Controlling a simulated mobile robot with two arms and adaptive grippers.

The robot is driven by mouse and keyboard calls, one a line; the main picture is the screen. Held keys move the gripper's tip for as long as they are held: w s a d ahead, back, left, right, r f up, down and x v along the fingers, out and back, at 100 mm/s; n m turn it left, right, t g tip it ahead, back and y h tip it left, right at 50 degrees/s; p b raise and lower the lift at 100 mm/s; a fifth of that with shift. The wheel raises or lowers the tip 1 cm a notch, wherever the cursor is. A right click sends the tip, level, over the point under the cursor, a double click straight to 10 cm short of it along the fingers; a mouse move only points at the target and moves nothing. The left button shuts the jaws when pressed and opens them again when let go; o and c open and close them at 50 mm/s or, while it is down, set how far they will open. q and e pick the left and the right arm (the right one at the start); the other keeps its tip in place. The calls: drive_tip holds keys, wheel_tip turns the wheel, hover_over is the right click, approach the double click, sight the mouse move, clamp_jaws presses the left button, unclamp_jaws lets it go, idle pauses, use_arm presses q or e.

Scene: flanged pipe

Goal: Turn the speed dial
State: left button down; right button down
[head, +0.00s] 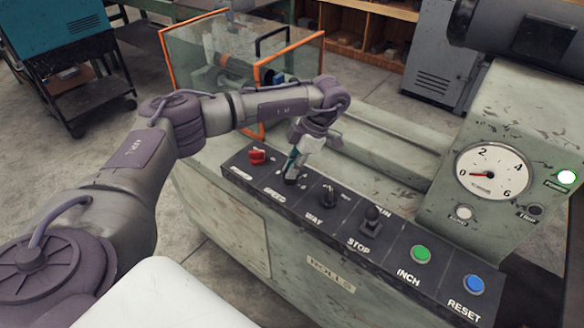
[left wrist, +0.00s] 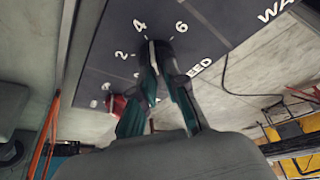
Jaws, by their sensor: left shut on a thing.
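The speed dial (left wrist: 172,62) is a dark knob with a white pointer line, on the black control panel (head: 330,215). In the left wrist view it sits between my fingers, and its pointer faces roughly toward the printed 4. My left gripper (left wrist: 160,80) is shut on the dial, with green-sided fingers on both sides of it. In the head view the left gripper (head: 293,165) reaches down to the panel and hides most of the dial. The right gripper is not in view.
A red switch (head: 257,156) is left of the dial. The WAY knob (head: 328,196), STOP lever (head: 371,219), green INCH button (head: 421,254) and blue RESET button (head: 472,285) are to the right. A round gauge (head: 494,173) reads near 0. An orange-framed clear guard (head: 215,60) stands behind my arm.

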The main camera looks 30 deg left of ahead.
use_arm(q)
drive_tip(key=m+t, duration=0.1)
drive_tip(key=m, duration=0.1)
drive_tip(key=m+t+y+b, duration=0.1)
drive_tip(key=m, duration=0.2)
drive_tip(key=shift+m, duration=0.3)
drive_tip(key=m+t, duration=0.1)
drive_tip(key=m, duration=0.1)
drive_tip(key=m+b, duration=0.1)
drive_tip(key=m, duration=0.1)
drive_tip(key=shift+s+d+m+t, duration=0.1)
drive_tip(key=shift+m+t, duration=0.2)
drive_tip(key=shift+t, duration=0.1)
drive_tip(key=c, duration=1.2)
unclamp_jaws()
drive_tip(key=shift+r, duration=0.1)
drive_tip(key=v, duration=1.1)
drive_tip(key=shift+d+r, duration=0.3)
drive_tip(key=shift+d, duration=0.15)
drive_tip(key=shift+s, duration=0.1)
